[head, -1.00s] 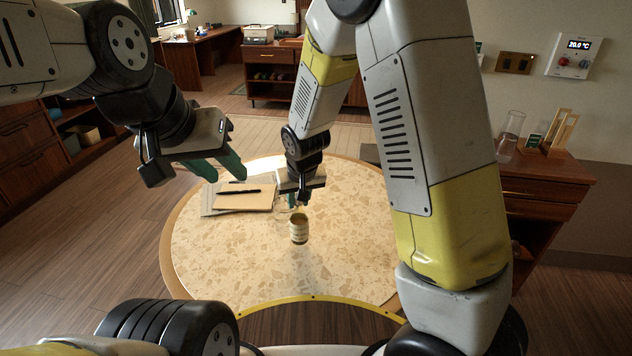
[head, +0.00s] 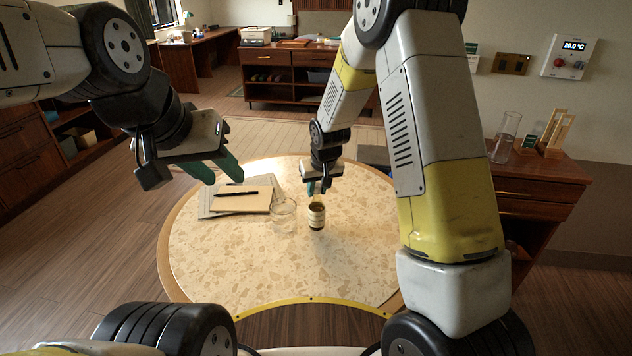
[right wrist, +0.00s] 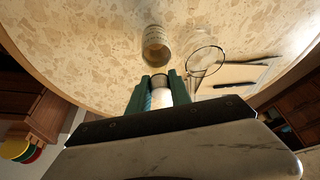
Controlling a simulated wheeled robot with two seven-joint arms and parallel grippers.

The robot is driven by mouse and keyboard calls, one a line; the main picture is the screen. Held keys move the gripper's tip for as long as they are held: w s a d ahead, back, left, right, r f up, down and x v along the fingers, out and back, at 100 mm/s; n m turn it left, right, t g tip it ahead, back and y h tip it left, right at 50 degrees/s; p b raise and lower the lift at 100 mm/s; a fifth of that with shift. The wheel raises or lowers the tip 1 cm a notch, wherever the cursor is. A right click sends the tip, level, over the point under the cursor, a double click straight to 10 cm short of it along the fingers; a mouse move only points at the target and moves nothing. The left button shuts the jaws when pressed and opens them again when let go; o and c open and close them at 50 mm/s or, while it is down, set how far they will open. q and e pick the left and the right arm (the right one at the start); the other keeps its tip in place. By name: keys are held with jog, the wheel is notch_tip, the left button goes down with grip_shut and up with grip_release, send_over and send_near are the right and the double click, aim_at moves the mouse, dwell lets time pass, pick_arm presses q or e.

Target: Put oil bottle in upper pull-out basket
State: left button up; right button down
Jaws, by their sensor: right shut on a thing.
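The oil bottle (head: 316,217), small and dark with a pale label band, is upright over the round table, just below my right gripper (head: 318,186). My right gripper is shut on its top; in the right wrist view its green fingers (right wrist: 163,88) close around a pale cylinder, with the labelled brown body of the bottle (right wrist: 156,47) beyond. I cannot tell whether its base touches the table. My left gripper (head: 216,168) is open and empty, left of and above the table's edge. No pull-out basket can be made out.
The round terrazzo table (head: 230,270) holds a clear glass (head: 284,210) close left of the bottle and a notebook (head: 240,202) with a pen. Its front and right are clear. A wooden cabinet (head: 540,195) with a glass cylinder (head: 505,140) stands at the right.

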jog(key=shift+f, duration=0.95)
jog(key=c, duration=1.2)
grip_release()
jog(key=shift+f, duration=0.1)
